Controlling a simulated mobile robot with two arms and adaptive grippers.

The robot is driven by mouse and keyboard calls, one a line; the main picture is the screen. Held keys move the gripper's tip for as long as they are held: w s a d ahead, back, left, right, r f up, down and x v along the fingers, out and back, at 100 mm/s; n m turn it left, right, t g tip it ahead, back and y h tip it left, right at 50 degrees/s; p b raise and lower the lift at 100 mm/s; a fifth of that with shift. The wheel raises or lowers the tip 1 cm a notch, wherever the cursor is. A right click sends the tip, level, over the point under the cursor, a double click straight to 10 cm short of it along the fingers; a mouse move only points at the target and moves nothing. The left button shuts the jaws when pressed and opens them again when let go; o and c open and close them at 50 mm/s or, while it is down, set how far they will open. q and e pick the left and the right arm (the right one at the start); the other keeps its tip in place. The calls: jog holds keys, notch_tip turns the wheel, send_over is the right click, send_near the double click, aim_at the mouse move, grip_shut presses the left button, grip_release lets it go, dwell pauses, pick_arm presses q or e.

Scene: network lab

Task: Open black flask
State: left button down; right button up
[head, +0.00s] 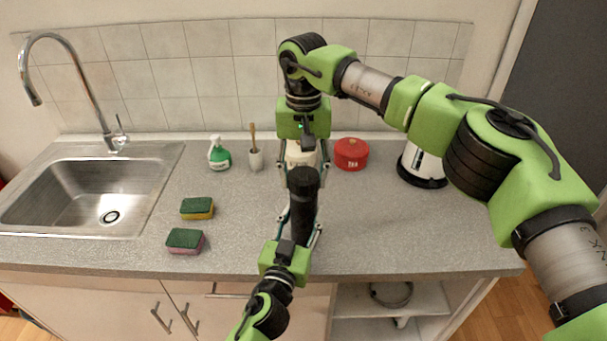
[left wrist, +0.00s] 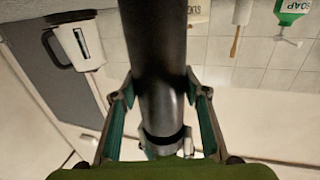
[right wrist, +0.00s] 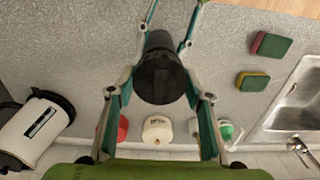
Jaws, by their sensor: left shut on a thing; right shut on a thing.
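The black flask (head: 302,218) stands upright near the front of the counter, in the middle of the head view. My left gripper (head: 300,232) comes from the front and is shut around its body, which also fills the middle of the left wrist view (left wrist: 158,60). My right gripper (head: 304,174) points down from above and is shut on the black cap (head: 304,178). In the right wrist view the round cap top (right wrist: 160,78) lies between the right fingers. The cap appears to sit on the flask; whether it has turned or loosened, I cannot tell.
Behind the flask are a white canister (head: 300,153), a red tin (head: 351,153) and a white kettle (head: 424,164). The counter (head: 400,235) right of the flask is clear.

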aim_at(304, 175)
jog(key=shift+r, duration=0.1)
jog(key=shift+r, duration=1)
jog(key=shift+r, duration=2)
pick_arm(q)
jog(key=c, duration=1.1)
grip_release()
